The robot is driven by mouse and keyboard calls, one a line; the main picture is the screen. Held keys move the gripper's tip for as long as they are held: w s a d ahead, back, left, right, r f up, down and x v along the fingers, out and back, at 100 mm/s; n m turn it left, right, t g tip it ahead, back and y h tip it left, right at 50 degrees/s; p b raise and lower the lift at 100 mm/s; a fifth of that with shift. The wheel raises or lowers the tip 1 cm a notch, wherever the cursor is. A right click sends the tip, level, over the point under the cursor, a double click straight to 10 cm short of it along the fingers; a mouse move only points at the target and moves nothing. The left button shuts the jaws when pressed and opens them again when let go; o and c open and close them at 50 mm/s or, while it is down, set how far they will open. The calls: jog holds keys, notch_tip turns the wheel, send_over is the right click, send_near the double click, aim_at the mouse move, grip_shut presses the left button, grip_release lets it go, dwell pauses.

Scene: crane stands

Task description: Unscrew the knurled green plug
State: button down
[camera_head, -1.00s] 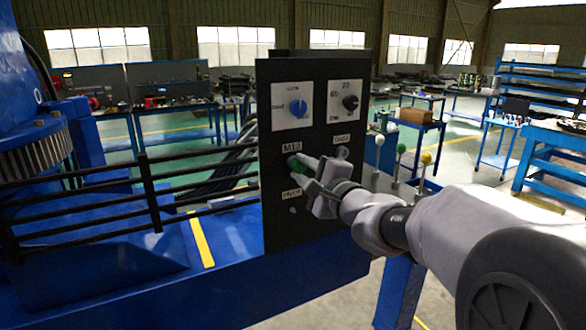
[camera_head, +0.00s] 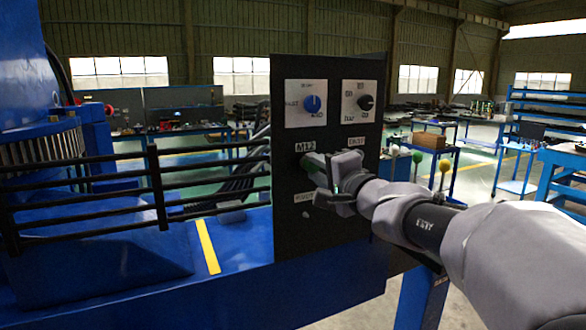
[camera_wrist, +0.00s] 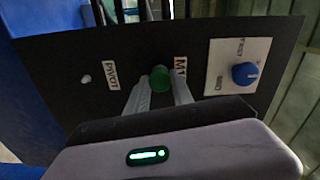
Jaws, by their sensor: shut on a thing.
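The green plug (camera_wrist: 159,78) sits on the dark panel (camera_head: 290,235), beside the M12 label, and shows between my fingers in the wrist view. In the head view the plug (camera_head: 308,162) is mostly covered by my gripper (camera_head: 318,172). My gripper's two fingers also show in the wrist view (camera_wrist: 160,95), one on each side of the plug, shut on it. Whether the plug has turned or come out of the panel at all cannot be told.
A blue knob (camera_head: 314,104) and a black knob (camera_head: 366,102) sit above on white plates. A small light stud (camera_wrist: 86,79) is near the PIVOT label. A black railing (camera_head: 150,185) runs to the left.

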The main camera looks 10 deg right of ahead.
jog(key=n+b, duration=0.2)
jog(key=b, duration=0.1)
jog(key=shift+f, duration=0.4)
jog(key=n+b, duration=0.2)
jog(key=b, duration=0.1)
jog(key=shift+r+n+b, duration=0.2)
jog(key=shift+n+b, duration=0.2)
jog(key=shift+n, duration=0.2)
jog(key=shift+r, duration=0.1)
jog(key=c, duration=1)
grip_release()
jog(key=shift+c, duration=0.2)
jog(key=shift+r, duration=0.1)
jog(key=shift+c, duration=0.7)
